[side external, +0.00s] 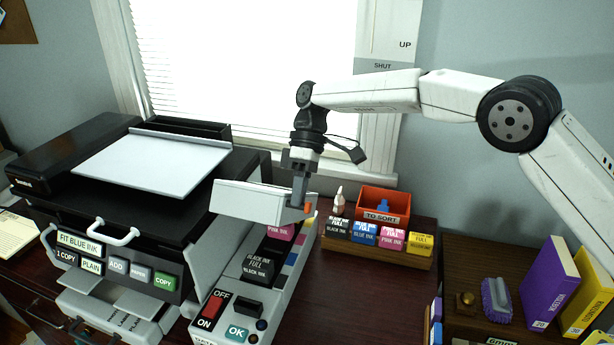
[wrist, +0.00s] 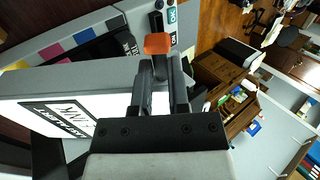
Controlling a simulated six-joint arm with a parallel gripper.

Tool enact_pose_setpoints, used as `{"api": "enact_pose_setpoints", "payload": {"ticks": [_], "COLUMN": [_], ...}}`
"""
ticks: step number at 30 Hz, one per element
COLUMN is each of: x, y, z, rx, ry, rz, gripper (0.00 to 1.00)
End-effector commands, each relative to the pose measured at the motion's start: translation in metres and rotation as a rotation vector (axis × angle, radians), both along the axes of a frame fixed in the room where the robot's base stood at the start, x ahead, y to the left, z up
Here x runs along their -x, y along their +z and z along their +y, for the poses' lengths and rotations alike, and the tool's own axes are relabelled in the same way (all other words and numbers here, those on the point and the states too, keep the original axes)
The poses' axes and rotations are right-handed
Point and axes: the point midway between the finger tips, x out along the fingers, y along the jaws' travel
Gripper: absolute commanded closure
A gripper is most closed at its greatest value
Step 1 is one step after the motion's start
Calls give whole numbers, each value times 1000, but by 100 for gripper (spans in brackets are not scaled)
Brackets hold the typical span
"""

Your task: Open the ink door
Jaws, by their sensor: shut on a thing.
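The ink door (side external: 258,203) is a light grey panel on the printer's right side. It stands raised, with the ink bay showing below it in the side view. An orange tab (side external: 308,209) sits at its right end. My gripper (side external: 299,203) points down and is shut at this tab. In the wrist view the tab (wrist: 157,43) shows at the fingertips of my gripper (wrist: 160,62), and the door (wrist: 45,84), with a printed label, lies to the left. Below the door are a black ink cartridge (side external: 260,267) and a pink one (side external: 281,232).
A control panel (side external: 228,322) with OFF/ON switch and OK button is in front of the bay. A wooden rack of ink cartridges (side external: 378,238) and an orange TO SORT bin (side external: 384,205) stand to the right. A shelf with books (side external: 553,285) is further right. Bare table lies between.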

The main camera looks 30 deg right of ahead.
Motion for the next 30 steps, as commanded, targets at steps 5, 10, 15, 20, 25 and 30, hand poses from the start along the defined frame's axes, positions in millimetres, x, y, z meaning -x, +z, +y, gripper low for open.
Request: {"api": "enact_pose_setpoints", "payload": {"ticks": [5, 10, 15, 20, 25, 30], "x": [-14, -23, -30, -36, -40, -43], "y": [13, 23, 32, 39, 44, 46], "z": [-16, -24, -31, -38, -42, -45], "rx": [10, 11, 11, 12, 11, 12], "ry": [-12, -14, -14, -14, -13, -14], "rz": [-11, -12, -10, -8, -6, -2], "gripper": [100, 100, 100, 100, 100, 100]}}
